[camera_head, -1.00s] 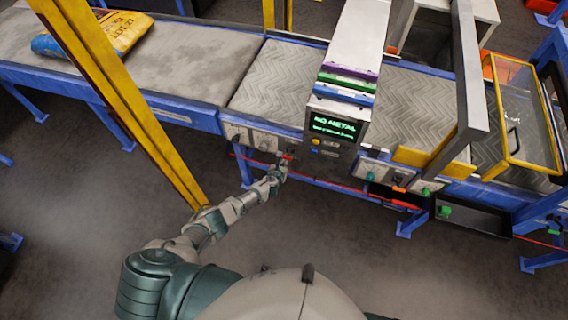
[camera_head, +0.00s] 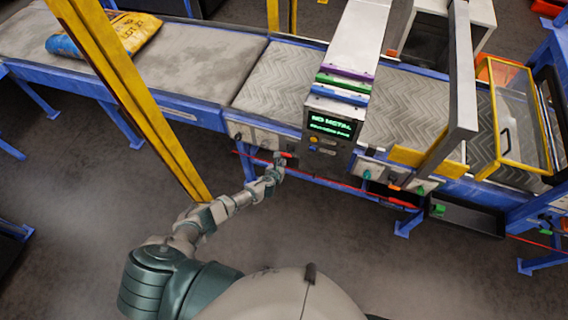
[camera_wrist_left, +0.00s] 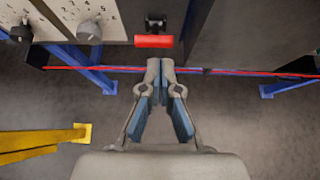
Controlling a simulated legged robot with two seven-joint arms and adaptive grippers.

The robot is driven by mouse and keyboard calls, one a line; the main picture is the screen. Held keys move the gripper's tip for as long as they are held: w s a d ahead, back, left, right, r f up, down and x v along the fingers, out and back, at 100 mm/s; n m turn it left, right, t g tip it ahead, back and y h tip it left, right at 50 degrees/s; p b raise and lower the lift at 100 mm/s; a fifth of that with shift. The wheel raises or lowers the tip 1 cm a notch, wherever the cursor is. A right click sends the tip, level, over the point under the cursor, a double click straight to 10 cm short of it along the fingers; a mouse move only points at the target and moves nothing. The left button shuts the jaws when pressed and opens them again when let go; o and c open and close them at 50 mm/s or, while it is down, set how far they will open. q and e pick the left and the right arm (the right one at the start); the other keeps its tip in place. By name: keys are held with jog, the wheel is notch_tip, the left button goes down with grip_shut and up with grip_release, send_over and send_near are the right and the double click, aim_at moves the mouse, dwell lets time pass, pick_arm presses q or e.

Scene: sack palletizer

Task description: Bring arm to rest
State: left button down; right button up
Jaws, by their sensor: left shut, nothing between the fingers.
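My left gripper (camera_head: 279,160) is stretched out toward the front of the conveyor, just below the control panels. In the left wrist view my left gripper (camera_wrist_left: 160,66) is shut and empty, its fingertips together. A red handle (camera_wrist_left: 153,41) is just ahead of the fingertips there, with a visible gap. My right gripper is not in view.
A conveyor (camera_head: 180,105) runs across the scene, with a display unit (camera_head: 331,125) reading "NO METAL". A yellow and blue sack (camera_head: 125,32) lies at the left. A yellow post (camera_head: 140,110) stands near my left arm. The floor (camera_head: 70,200) is clear.

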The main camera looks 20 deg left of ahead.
pick_arm(q)
jog(key=s+a+f+n+g+b, duration=0.3)
jog(key=s+f+n+g, duration=0.2)
jog(key=s+f+n, duration=1.5)
jog(key=s+f+n+g+b, duration=0.1)
jog(key=s+f+n, duration=0.3)
jog(key=s, duration=0.8)
jog(key=s+f+n+g+b, duration=0.1)
jog(key=s+f+n, duration=0.4)
jog(key=s, duration=0.8)
jog(key=s+a+f+n+g+b, duration=0.1)
jog(key=s+f+n+g, duration=0.2)
jog(key=s, duration=0.9)
jog(key=shift+s+f+n, duration=0.2)
jog(key=shift+f+n, duration=0.45)
jog(key=shift+n, duration=0.35)
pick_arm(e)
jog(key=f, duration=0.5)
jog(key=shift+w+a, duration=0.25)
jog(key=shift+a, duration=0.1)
pick_arm(q)
jog(key=shift+a, duration=0.2)
